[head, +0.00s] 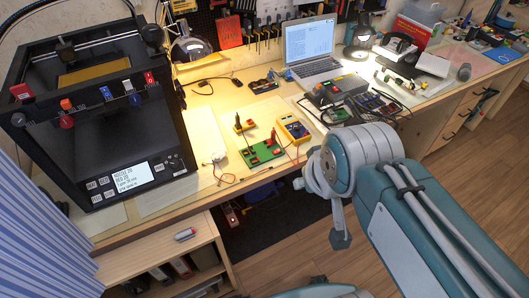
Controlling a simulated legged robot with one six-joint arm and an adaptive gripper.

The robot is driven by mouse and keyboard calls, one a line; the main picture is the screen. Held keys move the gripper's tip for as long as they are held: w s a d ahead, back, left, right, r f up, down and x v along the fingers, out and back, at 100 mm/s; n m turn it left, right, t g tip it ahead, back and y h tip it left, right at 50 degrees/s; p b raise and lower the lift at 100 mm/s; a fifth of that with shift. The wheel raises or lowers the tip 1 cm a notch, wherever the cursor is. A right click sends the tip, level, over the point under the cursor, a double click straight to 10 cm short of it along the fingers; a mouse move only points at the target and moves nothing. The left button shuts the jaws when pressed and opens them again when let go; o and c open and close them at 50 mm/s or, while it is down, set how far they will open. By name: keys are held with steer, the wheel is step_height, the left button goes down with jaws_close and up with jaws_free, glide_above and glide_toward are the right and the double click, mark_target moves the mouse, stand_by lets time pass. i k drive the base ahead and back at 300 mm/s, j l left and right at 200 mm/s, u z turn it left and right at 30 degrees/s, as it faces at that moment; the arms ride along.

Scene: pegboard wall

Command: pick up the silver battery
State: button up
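A small silver-grey battery (184,235) with a reddish end lies on its side on the low wooden shelf unit at the lower left. My gripper (318,211) is at the end of my teal and grey arm, over the floor to the right of the battery and well apart from it. Its two fingers show spread, one toward the left and one hanging down, with nothing seen between them. The arm's rounded joint hides part of the gripper.
The low shelf unit (155,262) has a mostly bare top. Above it stands the long workbench (140,228), with a black 3D printer (110,165), a green circuit board (262,153), a yellow multimeter (292,127) and a laptop (311,45). Wooden floor (290,255) is open below.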

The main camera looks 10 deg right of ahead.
mark_target(184, 233)
steer(key=u, duration=1.25)
steer(key=i+j+u, duration=0.1)
steer(key=u, duration=0.3)
steer(key=i+j, duration=0.05)
steer(key=j, duration=0.05)
